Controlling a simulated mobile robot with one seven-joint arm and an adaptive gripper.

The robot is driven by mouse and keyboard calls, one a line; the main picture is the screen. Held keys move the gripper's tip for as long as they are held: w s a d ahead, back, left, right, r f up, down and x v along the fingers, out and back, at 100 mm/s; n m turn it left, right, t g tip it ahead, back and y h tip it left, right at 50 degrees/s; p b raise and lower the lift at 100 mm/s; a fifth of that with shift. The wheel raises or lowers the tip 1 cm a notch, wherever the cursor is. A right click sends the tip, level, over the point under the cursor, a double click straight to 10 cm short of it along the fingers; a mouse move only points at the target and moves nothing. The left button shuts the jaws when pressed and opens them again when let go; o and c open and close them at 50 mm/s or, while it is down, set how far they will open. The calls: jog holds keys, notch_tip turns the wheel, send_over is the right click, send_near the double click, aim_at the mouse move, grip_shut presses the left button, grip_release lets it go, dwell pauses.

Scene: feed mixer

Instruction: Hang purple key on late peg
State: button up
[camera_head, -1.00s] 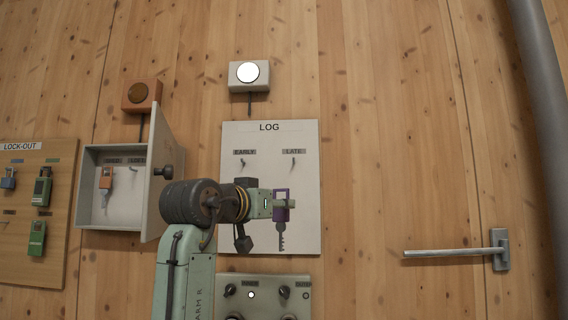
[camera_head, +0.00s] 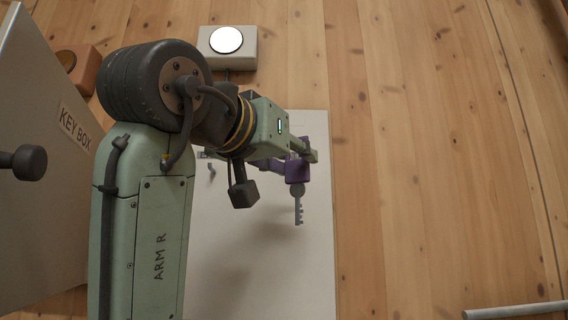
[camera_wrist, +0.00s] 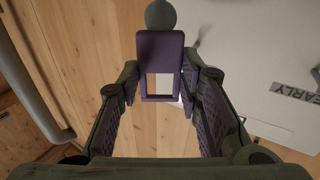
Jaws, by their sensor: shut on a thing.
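The purple key has a purple frame-like head (camera_head: 297,171) and a grey toothed shank that hangs down from it in the head view. My gripper (camera_head: 306,150) is shut on the purple head and holds it in front of the LOG board (camera_head: 275,275). In the wrist view the purple head (camera_wrist: 160,47) sits between the fingers (camera_wrist: 160,88). The late peg and its label are hidden behind my gripper and the key in the head view. A small dark peg-like shape (camera_wrist: 199,42) shows beside the key in the wrist view; which peg it is, I cannot tell for sure.
The early peg (camera_head: 211,171) is bare, left of the key. The open KEY BOX door (camera_head: 45,150) stands at the left. A white-lit button box (camera_head: 227,45) is above the board. A grey door handle (camera_head: 515,311) is at lower right. Bare wood wall lies right of the board.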

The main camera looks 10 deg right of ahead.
jog(key=shift+w+d+f+p, duration=0.2)
jog(key=shift+w+d+f, duration=0.1)
jog(key=shift+w, duration=1.15)
jog(key=shift+w+d+f+p, duration=0.2)
jog(key=shift+w+d, duration=0.1)
jog(key=shift+w, duration=1.1)
jog(key=shift+w+d+f+p, duration=0.2)
jog(key=shift+w+d, duration=0.1)
jog(key=shift+w, duration=1.15)
jog(key=o, duration=1.2)
jog(key=shift+w+f, duration=0.1)
jog(key=shift+w, duration=0.05)
jog(key=v, duration=0.7)
jog(key=shift+s+a, duration=0.2)
jog(key=shift+s, duration=0.05)
